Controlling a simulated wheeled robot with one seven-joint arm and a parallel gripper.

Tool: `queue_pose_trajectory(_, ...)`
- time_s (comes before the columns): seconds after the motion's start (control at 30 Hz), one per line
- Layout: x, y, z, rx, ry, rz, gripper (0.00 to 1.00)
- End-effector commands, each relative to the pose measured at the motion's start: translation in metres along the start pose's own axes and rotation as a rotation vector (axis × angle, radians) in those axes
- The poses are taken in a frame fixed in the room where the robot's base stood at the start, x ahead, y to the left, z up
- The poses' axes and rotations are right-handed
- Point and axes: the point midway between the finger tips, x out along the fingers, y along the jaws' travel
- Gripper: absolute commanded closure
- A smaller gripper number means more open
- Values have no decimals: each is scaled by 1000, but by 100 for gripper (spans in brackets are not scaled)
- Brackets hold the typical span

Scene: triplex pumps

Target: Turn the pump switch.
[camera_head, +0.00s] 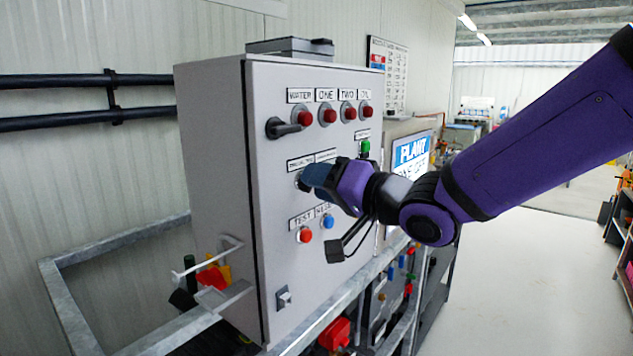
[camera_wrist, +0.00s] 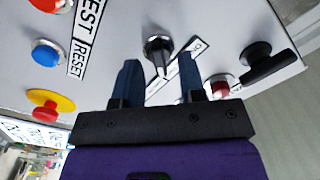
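The grey control cabinet (camera_head: 215,180) fills the left and middle of the head view. In the wrist view, a black rotary switch knob (camera_wrist: 158,47) on a silver collar sits on its panel. Its label plate (camera_wrist: 175,75) lies between my fingers. In the head view, the switch is mostly hidden behind my gripper (camera_head: 312,178), which is at the panel's middle row. In the wrist view, my gripper (camera_wrist: 158,66) has its two blue fingers apart, one to each side of the knob's lower end. The fingers hold nothing, and I cannot tell whether either touches the panel.
An orange-red button (camera_head: 305,235) and a blue button (camera_head: 328,221) sit under my gripper. A red-and-yellow knob (camera_wrist: 50,104) is at left in the wrist view. Metal rails (camera_head: 65,305) surround the cabinet.

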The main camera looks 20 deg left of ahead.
Motion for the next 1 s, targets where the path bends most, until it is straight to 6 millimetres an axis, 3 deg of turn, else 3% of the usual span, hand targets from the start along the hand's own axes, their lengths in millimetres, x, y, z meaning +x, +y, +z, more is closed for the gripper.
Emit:
queue_pose_trajectory(0.5, -84, 1, 0, -1, 1, 3, 63)
queue_pose_trajectory(0.7, -96, 1, 0, 2, 0, 3, 63)
queue_pose_trajectory(1.0, -97, 1, 0, 1, 0, 2, 63)
